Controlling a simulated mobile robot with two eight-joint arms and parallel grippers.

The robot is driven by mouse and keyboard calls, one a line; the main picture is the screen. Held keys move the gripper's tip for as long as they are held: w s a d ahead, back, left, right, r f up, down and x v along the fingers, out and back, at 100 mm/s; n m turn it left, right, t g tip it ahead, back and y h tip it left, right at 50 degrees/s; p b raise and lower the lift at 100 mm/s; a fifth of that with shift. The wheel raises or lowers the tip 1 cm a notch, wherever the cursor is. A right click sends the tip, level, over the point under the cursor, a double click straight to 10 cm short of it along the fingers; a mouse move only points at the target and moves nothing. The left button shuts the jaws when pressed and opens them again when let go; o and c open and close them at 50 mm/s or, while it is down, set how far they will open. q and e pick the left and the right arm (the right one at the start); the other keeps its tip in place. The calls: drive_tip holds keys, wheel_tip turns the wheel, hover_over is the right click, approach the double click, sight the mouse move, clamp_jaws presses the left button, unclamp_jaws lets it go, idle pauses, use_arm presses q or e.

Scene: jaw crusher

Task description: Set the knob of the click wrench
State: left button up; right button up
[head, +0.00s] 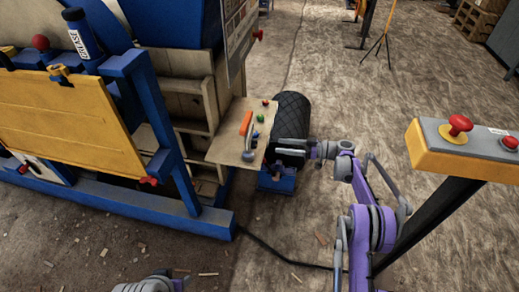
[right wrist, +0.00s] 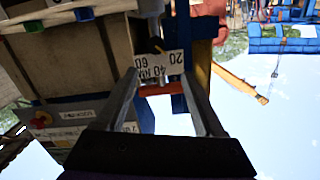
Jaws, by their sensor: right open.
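An orange-handled tool (head: 246,124), which I take for the click wrench, is on a pale board beside the machine. Its lower end (head: 249,155) is grey. In the right wrist view a white scale plate (right wrist: 160,68) reads 20, 40 NM, 60, upside down, with an orange bar (right wrist: 160,90) below it. I cannot clearly make out the knob. My right gripper (head: 280,153) is at the board's right edge, fingers pointing left. In its wrist view the fingers (right wrist: 160,75) are apart, with the scale plate beyond the gap. No contact shows.
A black tyre-like roll (head: 291,112) stands behind my right gripper. A yellow post-mounted box (head: 440,160) with a red button (head: 460,124) is at the right. A blue machine frame (head: 150,215) fills the left.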

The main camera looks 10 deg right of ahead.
sight(254, 145)
drive_tip(key=shift+n+y, duration=0.4)
drive_tip(key=x, duration=0.3)
drive_tip(key=f+x, duration=0.1)
drive_tip(key=x, duration=0.2)
drive_tip(key=f+b+x, duration=0.1)
drive_tip(key=x, duration=0.3)
drive_tip(key=shift+w+d, duration=0.15)
drive_tip(key=shift+w, duration=0.15)
drive_tip(key=shift+f, duration=0.1)
clamp_jaws()
